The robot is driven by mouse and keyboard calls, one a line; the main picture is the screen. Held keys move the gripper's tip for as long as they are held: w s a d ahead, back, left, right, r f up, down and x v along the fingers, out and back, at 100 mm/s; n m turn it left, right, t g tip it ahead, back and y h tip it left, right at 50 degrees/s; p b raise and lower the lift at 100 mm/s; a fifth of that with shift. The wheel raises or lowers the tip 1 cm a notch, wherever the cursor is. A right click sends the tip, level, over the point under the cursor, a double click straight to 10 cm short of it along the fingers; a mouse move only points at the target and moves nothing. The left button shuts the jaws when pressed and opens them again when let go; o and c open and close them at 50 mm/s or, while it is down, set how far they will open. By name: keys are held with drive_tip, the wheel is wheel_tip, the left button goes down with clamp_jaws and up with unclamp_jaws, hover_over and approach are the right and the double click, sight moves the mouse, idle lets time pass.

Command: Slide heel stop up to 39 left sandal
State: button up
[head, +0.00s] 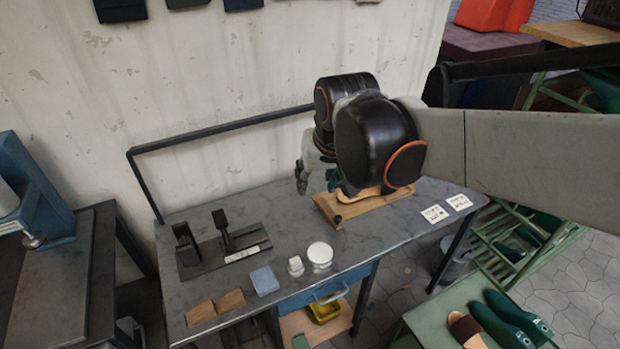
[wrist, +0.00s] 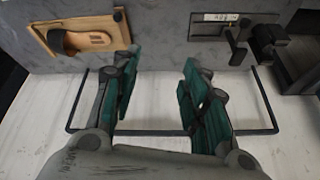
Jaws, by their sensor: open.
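A dark metal fixture (head: 205,262) stands on the left part of the bench, with a pale marked strip (head: 245,254) on its front. It carries a black upright with a foot (head: 222,228) and a black block (head: 185,243) to its left; I cannot tell for sure which is the heel stop. Both also show at the top right of the wrist view, upright (wrist: 238,42) and block (wrist: 268,42). A sandal (wrist: 78,40) with a dark strap lies on a wooden board (wrist: 102,22). My gripper (wrist: 159,62) is open and empty, over the bench's wall side, apart from both.
White cards (head: 446,209), a white round tub (head: 320,255), a small white jar (head: 295,266), a blue block (head: 264,280) and wooden wedges (head: 215,306) lie on the bench. A dark rail (head: 235,129) runs along its wall side.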

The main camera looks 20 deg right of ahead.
drive_tip(key=w+d+f+m+g, duration=0.2)
drive_tip(key=w+d+f+m, duration=0.1)
drive_tip(key=w+d+f, duration=0.4)
drive_tip(key=m+g+p, duration=0.1)
drive_tip(key=m+g, duration=0.2)
hover_over(339, 216)
wheel_tip(339, 216, down, 9)
wheel_tip(339, 216, down, 13)
drive_tip(key=b, duration=0.4)
drive_tip(key=shift+s+a+f, duration=0.1)
drive_tip(key=shift+a+f, duration=0.05)
clamp_jaws()
